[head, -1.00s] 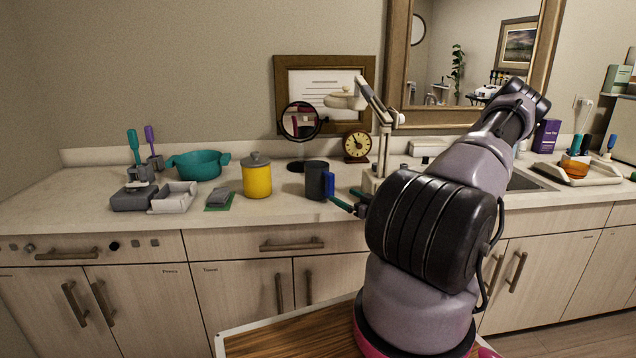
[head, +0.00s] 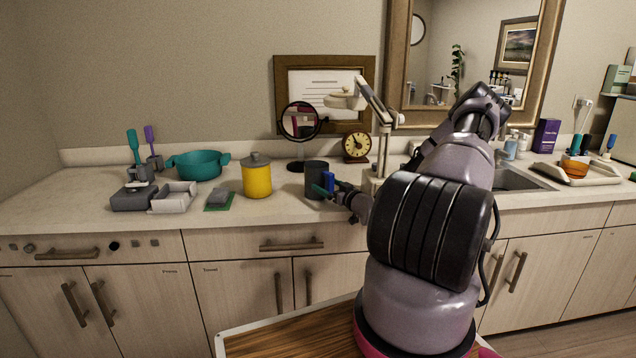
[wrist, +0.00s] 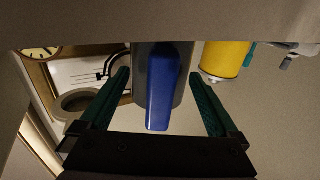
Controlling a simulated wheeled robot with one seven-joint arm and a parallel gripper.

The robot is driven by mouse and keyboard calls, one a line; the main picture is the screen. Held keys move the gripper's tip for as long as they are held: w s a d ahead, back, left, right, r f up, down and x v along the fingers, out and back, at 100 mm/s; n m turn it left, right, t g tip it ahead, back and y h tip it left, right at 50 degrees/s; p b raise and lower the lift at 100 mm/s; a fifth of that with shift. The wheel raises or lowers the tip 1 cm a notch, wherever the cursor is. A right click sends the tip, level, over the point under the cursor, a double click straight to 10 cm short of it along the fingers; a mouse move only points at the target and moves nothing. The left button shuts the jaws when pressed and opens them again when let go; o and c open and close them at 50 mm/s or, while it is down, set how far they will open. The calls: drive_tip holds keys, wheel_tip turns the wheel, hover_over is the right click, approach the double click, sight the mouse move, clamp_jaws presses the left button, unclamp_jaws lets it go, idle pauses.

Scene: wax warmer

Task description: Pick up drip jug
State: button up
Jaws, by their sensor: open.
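The drip jug is a dark grey cylinder (head: 314,180) with a blue handle, standing upright on the counter right of the yellow canister. In the wrist view the jug's dark body (wrist: 183,88) is straight ahead and its blue handle (wrist: 164,90) points toward me. My gripper (head: 324,187) is at the jug's handle side, coming in from the right. In the wrist view my gripper (wrist: 163,95) is open, with one green finger on each side of the handle. I cannot tell whether either finger touches it.
A yellow lidded canister (head: 257,177) stands just left of the jug. A round mirror on a stand (head: 299,122), a clock (head: 356,146) and a lamp post (head: 384,150) are behind and to the right. A teal pot (head: 199,165) and grey trays are farther left.

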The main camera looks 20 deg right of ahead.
clamp_jaws()
idle(1.4)
